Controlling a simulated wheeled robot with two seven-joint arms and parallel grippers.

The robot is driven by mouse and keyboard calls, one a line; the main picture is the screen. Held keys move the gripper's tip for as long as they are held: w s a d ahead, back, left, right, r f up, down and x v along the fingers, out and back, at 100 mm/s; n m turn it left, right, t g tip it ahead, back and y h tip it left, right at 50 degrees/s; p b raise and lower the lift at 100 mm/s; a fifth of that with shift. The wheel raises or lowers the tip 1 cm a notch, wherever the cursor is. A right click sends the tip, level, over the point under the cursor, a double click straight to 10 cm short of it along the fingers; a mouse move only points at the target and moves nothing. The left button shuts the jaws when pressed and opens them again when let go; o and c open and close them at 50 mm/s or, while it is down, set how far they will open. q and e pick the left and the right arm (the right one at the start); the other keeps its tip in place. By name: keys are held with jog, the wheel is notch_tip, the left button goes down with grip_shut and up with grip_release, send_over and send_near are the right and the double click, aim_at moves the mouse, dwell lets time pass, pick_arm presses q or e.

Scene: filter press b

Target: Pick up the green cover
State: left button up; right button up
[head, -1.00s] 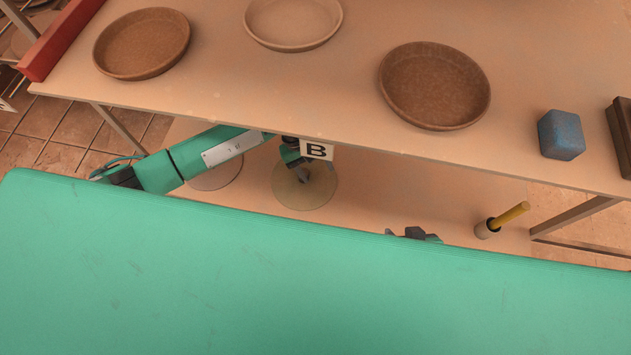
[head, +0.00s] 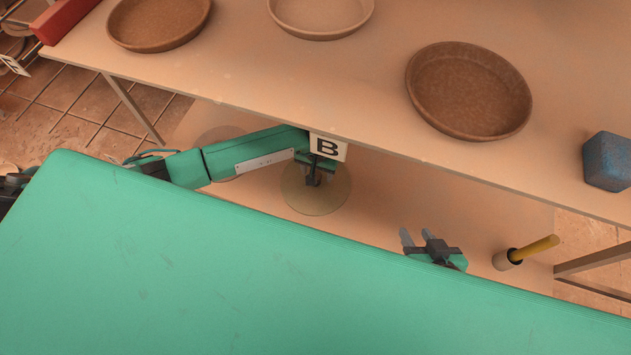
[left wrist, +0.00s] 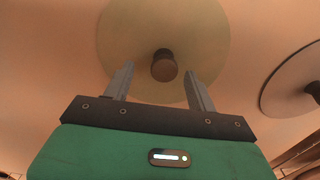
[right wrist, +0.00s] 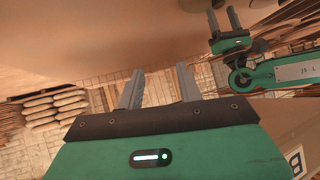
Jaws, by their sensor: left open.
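The green cover (head: 325,203) is a flat, see-through, greenish disc lying on the lower shelf, under the table's front edge. My left gripper (head: 313,182) is over its middle and partly hides its knob in the head view. In the left wrist view the cover (left wrist: 165,25) lies ahead, its round brown knob (left wrist: 164,66) showing between the open fingers of my left gripper (left wrist: 159,72). I cannot tell whether the fingers touch it. My right gripper (head: 416,236) is open and empty above the shelf; its parted fingers also show in the right wrist view (right wrist: 158,76).
A second clear cover (left wrist: 295,85) with a dark knob lies beside the green one. A yellow-handled tool (head: 535,248) stands in a holder at right. The sign B (head: 328,147) hangs at the tabletop edge (head: 400,165). Brown dishes (head: 468,92) and a blue block (head: 607,162) are above.

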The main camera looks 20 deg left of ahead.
aim_at(325, 198)
pick_arm(q)
jog(key=f, duration=0.2)
jog(key=f+b, duration=0.1)
jog(key=f, duration=0.1)
jog(key=shift+w+a, duration=0.2)
jog(key=shift+a, duration=0.15)
jog(key=shift+f, duration=0.55)
jog(key=shift+w, duration=0.1)
jog(key=c, duration=1.2)
pick_arm(e)
jog(key=shift+w+a+r+t+y, duration=0.1)
jog(key=shift+w+a+t+y, duration=0.15)
jog(key=shift+a+t+y, duration=0.55)
